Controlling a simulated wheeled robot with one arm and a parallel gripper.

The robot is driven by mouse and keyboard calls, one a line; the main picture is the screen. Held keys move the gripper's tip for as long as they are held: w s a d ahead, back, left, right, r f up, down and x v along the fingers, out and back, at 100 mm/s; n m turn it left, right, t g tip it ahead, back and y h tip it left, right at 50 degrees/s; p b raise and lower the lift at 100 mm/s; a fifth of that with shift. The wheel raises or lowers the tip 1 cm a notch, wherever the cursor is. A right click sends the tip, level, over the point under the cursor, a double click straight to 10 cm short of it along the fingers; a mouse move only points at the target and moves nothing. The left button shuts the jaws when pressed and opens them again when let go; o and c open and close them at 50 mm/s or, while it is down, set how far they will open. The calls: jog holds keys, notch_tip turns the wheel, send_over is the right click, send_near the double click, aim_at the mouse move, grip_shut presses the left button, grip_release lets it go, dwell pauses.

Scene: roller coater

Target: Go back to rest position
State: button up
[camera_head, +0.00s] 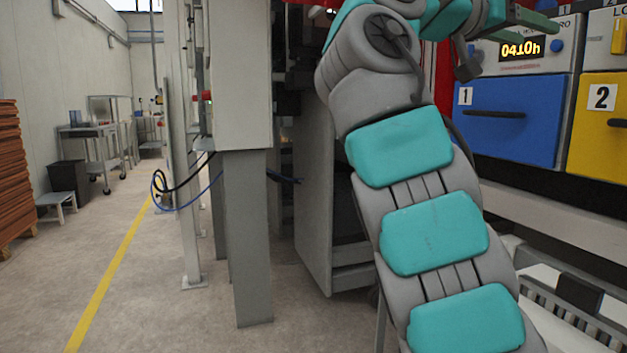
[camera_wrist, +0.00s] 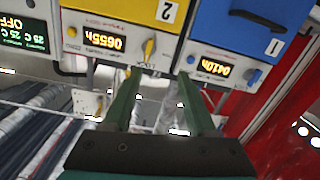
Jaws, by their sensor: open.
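My gripper (camera_wrist: 159,74) shows in the wrist view with its two green fingers apart and nothing clearly held between them. A pale, blurred shape lies behind the gap; I cannot tell what it is. In the head view my gripper (camera_head: 532,28) is at the top right, in front of the coater's control panel. My teal-padded arm rises from the bottom and bends over to the right at the top. The blue drawer 1 (camera_head: 508,140) and yellow drawer 2 (camera_head: 598,150) are shut, below and right of the gripper; they appear upside down in the wrist view.
A grey machine post (camera_head: 249,240) and frame stand left of my arm. Cables (camera_head: 183,205) hang beside it. Stacked brown boards (camera_head: 14,180) line the left wall. The floor aisle (camera_head: 150,290) with its yellow line is clear. A red curtain (camera_wrist: 285,110) hangs beside the panel.

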notch_tip(320, 180, down, 26)
jog(key=s+d+n+g+y, duration=0.2)
jog(key=n+y, duration=0.5)
jog(key=n, duration=0.1)
jog(key=s+a+f+n+g+y, duration=0.1)
jog(key=s+a+f+y, duration=0.15)
jog(key=s+f, duration=0.4)
jog(key=s+a+f+n+g+y, duration=0.1)
jog(key=s+a+f, duration=0.2)
jog(key=f, duration=0.6)
jog(key=s+a+f+n+g+y, duration=0.1)
jog(key=s+a+f+y, duration=0.2)
jog(key=f, duration=0.4)
jog(key=s+a+f+g+y, duration=0.1)
jog(key=s+a+f, duration=0.4)
jog(key=s, duration=0.3)
jog(key=s+a+f+n+g+y, duration=0.1)
jog(key=s+a+f+y, duration=0.1)
jog(key=s+a+f, duration=0.3)
jog(key=s+f, duration=0.3)
jog(key=s, duration=0.1)
jog(key=shift+a+f+g, duration=0.15)
jog(key=shift+a+g, duration=0.1)
jog(key=shift+g, duration=0.15)
